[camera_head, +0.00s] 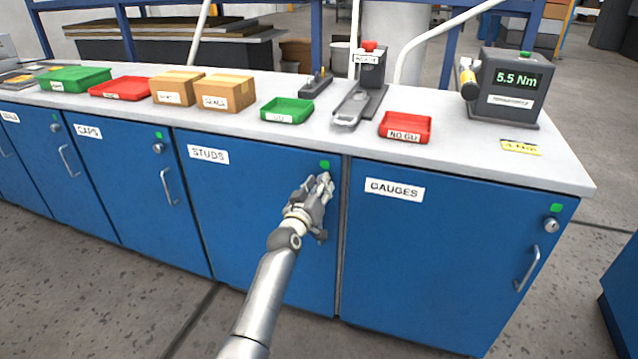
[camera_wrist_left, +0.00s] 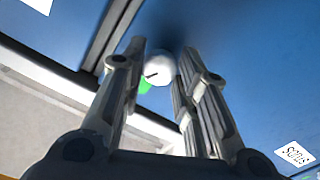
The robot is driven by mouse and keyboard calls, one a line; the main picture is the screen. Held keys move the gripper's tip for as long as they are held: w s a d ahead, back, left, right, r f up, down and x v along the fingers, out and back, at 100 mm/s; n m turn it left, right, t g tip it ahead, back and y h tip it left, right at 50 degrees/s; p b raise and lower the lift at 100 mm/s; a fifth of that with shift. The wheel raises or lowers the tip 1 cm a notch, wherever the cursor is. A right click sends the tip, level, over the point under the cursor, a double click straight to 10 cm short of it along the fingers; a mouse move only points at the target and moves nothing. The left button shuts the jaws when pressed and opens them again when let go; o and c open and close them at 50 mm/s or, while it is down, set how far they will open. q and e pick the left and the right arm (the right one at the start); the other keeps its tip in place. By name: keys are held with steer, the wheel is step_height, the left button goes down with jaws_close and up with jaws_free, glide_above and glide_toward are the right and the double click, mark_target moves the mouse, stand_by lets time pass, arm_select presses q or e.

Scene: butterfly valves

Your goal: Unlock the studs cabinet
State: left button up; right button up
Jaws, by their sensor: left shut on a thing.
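The studs cabinet (camera_head: 240,205) is a blue door with a white STUDS label (camera_head: 208,155), which also shows tilted in the wrist view (camera_wrist_left: 293,155). The door is closed. A green marker (camera_head: 325,165) sits at its upper right corner, and it shows in the wrist view (camera_wrist_left: 145,86). My left gripper (camera_head: 322,182) is at the door just below this marker. In the wrist view, its fingers (camera_wrist_left: 158,72) are on either side of a round, pale lock knob (camera_wrist_left: 159,66) with a dark slot, and are shut on it. The gripper hides the knob and handle in the head view.
The gauges cabinet (camera_head: 430,260) stands to the right and the caps cabinet (camera_head: 125,195) to the left, both closed. The worktop (camera_head: 350,143) above carries trays, boxes and a torque gauge (camera_head: 508,90). The floor in front is clear.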

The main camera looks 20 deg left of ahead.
arm_select(q)
steer(key=shift+n+p, duration=0.45)
steer(key=shift+n, duration=2.25)
arm_select(e)
steer(key=shift+s+d+f, duration=0.1)
steer(key=shift+s+f, duration=0.45)
steer(key=shift+f, duration=0.35)
steer(key=shift+s+d+f, duration=0.1)
steer(key=shift+s+f, duration=0.4)
steer(key=shift+f, duration=0.35)
steer(key=shift+s+f, duration=0.1)
steer(key=shift+s, duration=0.05)
arm_select(q)
steer(key=o, duration=1)
steer(key=s, duration=1.2)
steer(key=shift+a, duration=0.2)
